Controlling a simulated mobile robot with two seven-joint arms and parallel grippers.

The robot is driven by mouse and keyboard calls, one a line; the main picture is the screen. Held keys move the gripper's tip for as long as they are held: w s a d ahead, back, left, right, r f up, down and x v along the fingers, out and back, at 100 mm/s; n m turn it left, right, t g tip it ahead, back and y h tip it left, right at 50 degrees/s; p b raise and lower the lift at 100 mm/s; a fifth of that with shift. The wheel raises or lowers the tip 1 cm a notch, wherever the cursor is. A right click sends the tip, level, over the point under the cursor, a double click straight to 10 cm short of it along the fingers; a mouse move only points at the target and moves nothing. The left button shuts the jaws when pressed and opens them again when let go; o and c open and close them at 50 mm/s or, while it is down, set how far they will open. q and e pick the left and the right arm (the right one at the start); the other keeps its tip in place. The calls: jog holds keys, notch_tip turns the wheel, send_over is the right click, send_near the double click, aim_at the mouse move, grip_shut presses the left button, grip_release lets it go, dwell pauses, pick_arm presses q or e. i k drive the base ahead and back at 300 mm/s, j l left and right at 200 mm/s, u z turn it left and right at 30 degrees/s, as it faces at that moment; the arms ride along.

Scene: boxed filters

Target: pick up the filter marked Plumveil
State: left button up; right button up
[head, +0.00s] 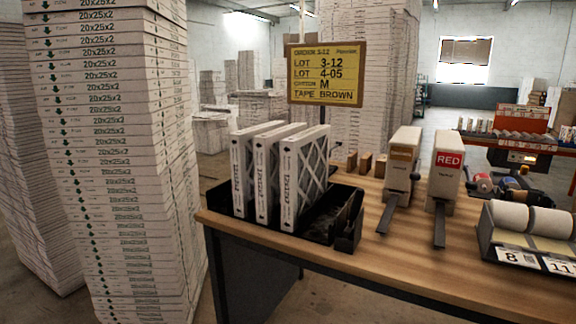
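Three white-framed filters stand upright side by side in a black rack (318,236) on the wooden table. They are the left filter (239,178), the middle filter (262,180) and the right filter (289,186). Each has dark print down its narrow front edge, too small to read, so I cannot tell which is marked Plumveil. The right filter also shows its pleated mesh side; the others are partly hidden behind it. The rack's right part holds no filter. Neither of my grippers is in view.
A yellow order sign (326,75) stands behind the rack. Tall stacks of boxes (115,150) rise left of the table. Bare tabletop (400,255) lies in front.

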aim_at(305, 155)
jog(key=z, duration=0.9)
jog(key=i+j+z, duration=0.1)
jog(key=j+z, duration=0.15)
jog(key=z, duration=0.2)
jog(key=j+z, duration=0.25)
jog(key=z, duration=0.2)
jog(key=j+z, duration=0.25)
jog(key=z, duration=0.2)
jog(key=j+z, duration=0.25)
jog(key=z, duration=0.2)
